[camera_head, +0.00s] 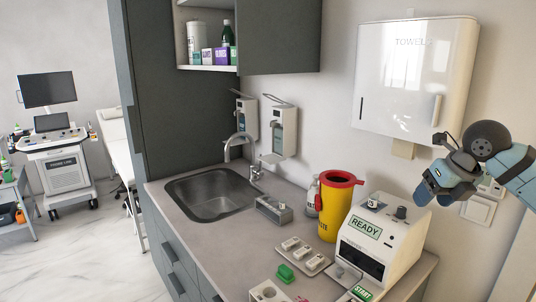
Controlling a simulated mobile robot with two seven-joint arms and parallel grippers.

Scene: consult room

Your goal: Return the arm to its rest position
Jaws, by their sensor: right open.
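My right gripper (428,192) is at the right of the head view, on an arm that comes in from the right edge. It is in the air above the white machine and below the towel dispenser. Its jaws point down and to the left, and nothing shows between them. My left gripper is not in the picture.
The counter (235,250) holds a sink (212,195), a yellow waste bin (335,205), a white machine marked READY (385,235), a small tray (303,257) and a green block (286,272). A towel dispenser (412,75) hangs on the wall. Floor at left is partly clear.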

